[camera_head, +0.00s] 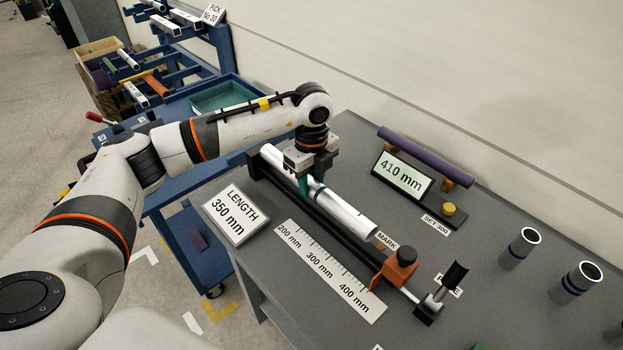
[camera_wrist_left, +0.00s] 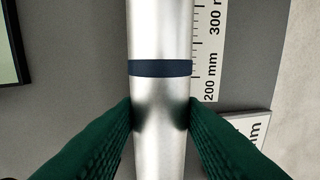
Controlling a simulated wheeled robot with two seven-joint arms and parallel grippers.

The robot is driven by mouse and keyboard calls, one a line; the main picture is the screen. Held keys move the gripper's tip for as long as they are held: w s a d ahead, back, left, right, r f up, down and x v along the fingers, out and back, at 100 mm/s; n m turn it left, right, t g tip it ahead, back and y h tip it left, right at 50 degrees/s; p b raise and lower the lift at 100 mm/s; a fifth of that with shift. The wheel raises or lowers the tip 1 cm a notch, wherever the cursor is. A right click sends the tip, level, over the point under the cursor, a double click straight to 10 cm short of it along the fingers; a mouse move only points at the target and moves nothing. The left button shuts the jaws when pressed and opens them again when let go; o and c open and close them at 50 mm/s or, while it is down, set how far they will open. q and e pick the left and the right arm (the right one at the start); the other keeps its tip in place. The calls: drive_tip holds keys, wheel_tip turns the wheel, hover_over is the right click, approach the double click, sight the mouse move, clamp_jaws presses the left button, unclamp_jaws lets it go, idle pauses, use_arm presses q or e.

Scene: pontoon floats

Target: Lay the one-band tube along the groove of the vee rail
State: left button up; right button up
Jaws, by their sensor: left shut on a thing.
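The one-band tube (camera_head: 345,213) is silver with one dark blue band and lies lengthwise in line with the vee rail (camera_head: 350,246), a long black rail on the grey bench. My left gripper (camera_head: 312,185) is shut on the tube, its green fingers on either side. In the left wrist view the tube (camera_wrist_left: 160,35) runs upright between the fingertips (camera_wrist_left: 160,115), with the band just ahead of them. The rail shows along the tube's near side. I cannot tell whether the tube touches the groove or is just above it. The right gripper is not in view.
An orange block (camera_head: 398,266) and a black-handled clamp (camera_head: 440,293) are by the rail's near end. A ruler strip (camera_head: 330,272) and a length sign (camera_head: 236,215) lie left. A display (camera_head: 403,174) and purple bar (camera_head: 425,156) stand behind. Two short tubes (camera_head: 520,248) stand right.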

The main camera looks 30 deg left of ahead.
use_arm(q)
drive_tip(key=shift+f+b, duration=1.45)
drive_tip(key=shift+f, duration=0.7)
drive_tip(key=o, duration=1.3)
wheel_tip(320, 180, up, 12)
drive_tip(key=shift+b, duration=1.2)
drive_tip(key=shift+r, duration=0.1)
